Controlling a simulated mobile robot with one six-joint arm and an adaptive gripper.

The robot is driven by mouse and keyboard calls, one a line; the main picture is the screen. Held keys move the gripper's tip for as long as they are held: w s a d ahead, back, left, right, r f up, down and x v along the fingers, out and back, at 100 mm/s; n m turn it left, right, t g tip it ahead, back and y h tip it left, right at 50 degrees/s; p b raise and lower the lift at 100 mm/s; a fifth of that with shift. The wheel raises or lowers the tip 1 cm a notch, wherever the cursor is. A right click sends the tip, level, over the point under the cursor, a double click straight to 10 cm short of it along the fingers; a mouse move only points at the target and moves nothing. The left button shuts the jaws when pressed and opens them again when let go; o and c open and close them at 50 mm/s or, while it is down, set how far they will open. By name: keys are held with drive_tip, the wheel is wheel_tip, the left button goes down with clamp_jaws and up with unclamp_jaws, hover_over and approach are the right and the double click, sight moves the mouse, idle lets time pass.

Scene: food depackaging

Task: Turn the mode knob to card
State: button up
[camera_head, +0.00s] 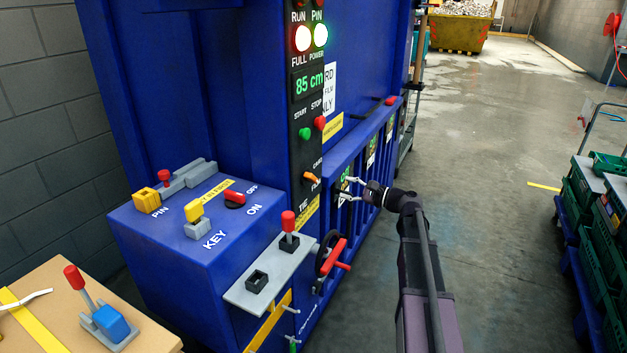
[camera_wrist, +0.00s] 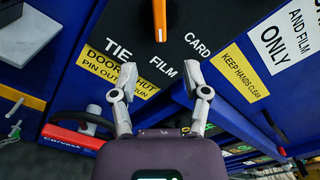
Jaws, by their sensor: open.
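The orange mode knob (camera_head: 312,178) sits on the black control strip of the blue machine, below the green and red start and stop buttons. In the wrist view the knob (camera_wrist: 160,18) is a bar at the top edge, cut off by the frame. Its visible end points towards the FILM label (camera_wrist: 165,70), between TIE (camera_wrist: 118,50) and CARD (camera_wrist: 197,43). My gripper (camera_head: 341,188) is open and empty, a little right of the knob in the head view. In the wrist view its fingertips (camera_wrist: 159,72) are spread below the knob's end, apart from it.
A grey shelf (camera_head: 268,273) with a red-topped lever and a red-handled wheel (camera_head: 333,257) project below the strip. A blue box (camera_head: 180,233) with key and pin switches stands left. Crates (camera_head: 590,205) are at right. The floor between is clear.

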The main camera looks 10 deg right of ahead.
sight(316, 179)
drive_tip(key=x, duration=1.2)
clamp_jaws()
